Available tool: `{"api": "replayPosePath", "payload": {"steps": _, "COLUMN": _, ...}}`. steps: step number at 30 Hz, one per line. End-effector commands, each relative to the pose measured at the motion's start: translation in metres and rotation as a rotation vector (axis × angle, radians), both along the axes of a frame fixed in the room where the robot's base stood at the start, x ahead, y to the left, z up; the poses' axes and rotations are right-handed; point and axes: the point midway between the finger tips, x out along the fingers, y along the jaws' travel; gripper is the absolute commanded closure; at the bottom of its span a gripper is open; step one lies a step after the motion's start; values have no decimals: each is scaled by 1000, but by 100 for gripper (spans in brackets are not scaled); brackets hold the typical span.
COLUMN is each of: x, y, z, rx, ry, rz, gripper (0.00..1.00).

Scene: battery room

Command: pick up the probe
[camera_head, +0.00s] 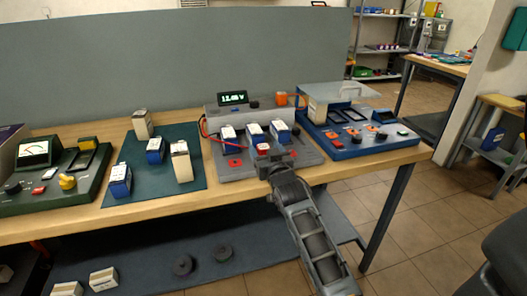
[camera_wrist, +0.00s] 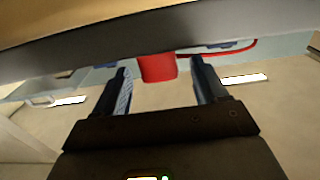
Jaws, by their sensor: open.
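The probe appears to be the red block (camera_wrist: 157,68) between my fingertips in the wrist view. A thin red cable (camera_wrist: 240,51) curves nearby in the wrist view. In the head view, a red cable (camera_head: 203,132) loops at the station's left side. My gripper (camera_wrist: 162,72) is open, one finger on each side of the red block, with gaps visible. In the head view my gripper (camera_head: 264,158) reaches the station's front edge and partly hides it.
Several white-and-blue batteries stand on the station and the green mat (camera_head: 197,160). A green meter box (camera_head: 50,185) is at left. A blue tester (camera_head: 350,150) with a raised clear panel stands close at right. The wooden bench's front edge (camera_head: 230,199) runs beneath my arm.

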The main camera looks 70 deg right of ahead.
Motion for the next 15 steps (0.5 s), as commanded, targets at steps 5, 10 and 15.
{"api": "replayPosePath", "payload": {"steps": 5, "x": 7, "y": -8, "z": -1, "rx": 0, "ry": 1, "rz": 0, "gripper": 28}}
{"api": "replayPosePath", "payload": {"steps": 10, "x": 7, "y": -8, "z": -1, "rx": 1, "ry": 1, "rz": 1, "gripper": 28}}
{"api": "replayPosePath", "payload": {"steps": 15, "x": 7, "y": -7, "z": -1, "rx": 1, "ry": 1, "rz": 0, "gripper": 41}}
